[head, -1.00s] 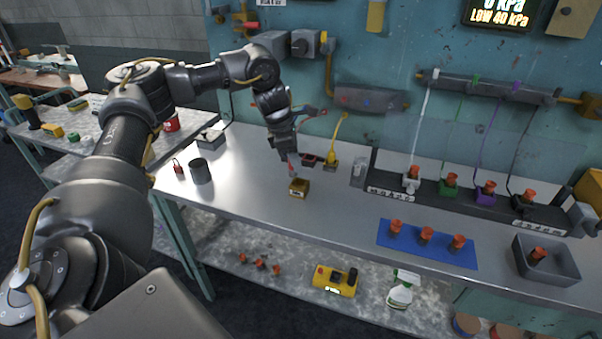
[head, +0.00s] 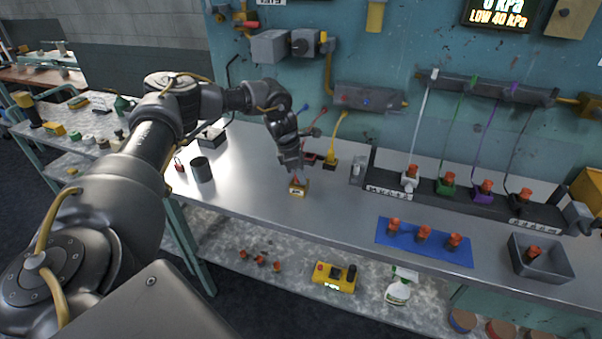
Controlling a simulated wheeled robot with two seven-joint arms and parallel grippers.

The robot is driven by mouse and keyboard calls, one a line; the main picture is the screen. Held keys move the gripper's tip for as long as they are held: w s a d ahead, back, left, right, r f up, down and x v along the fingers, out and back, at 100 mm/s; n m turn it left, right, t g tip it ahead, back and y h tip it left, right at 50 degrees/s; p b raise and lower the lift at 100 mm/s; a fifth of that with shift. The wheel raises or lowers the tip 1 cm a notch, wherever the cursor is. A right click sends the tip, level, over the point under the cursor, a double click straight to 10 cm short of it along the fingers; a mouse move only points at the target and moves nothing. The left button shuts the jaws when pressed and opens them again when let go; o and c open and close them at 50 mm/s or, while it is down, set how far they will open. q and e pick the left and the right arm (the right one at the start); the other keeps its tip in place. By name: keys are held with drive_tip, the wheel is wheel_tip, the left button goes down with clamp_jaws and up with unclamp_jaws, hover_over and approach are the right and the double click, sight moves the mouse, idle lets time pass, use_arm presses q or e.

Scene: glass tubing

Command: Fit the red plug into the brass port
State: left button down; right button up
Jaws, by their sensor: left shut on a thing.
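My left gripper (head: 292,168) points down over the bench, shut on the small red plug (head: 296,180). Only a little of the red plug shows below the fingers. The brass port (head: 299,192) is a small golden block with a pale label on its front, standing on the bench directly under the gripper. The plug's lower end meets the top of the block in the picture; I cannot tell how far it sits in the opening. My right gripper is not in view.
A dark cup (head: 201,170) stands to the left. A blue mat (head: 400,246) with orange-red pieces and a grey tray (head: 555,270) lie right. The bench between is clear.

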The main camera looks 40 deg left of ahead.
use_arm(q)
drive_tip(key=c, duration=1.2)
unclamp_jaws()
drive_tip(key=b+v, duration=0.1)
drive_tip(key=v, duration=1.1)
drive_tip(key=shift+b, duration=0.3)
drive_tip(key=shift+s, duration=0.1)
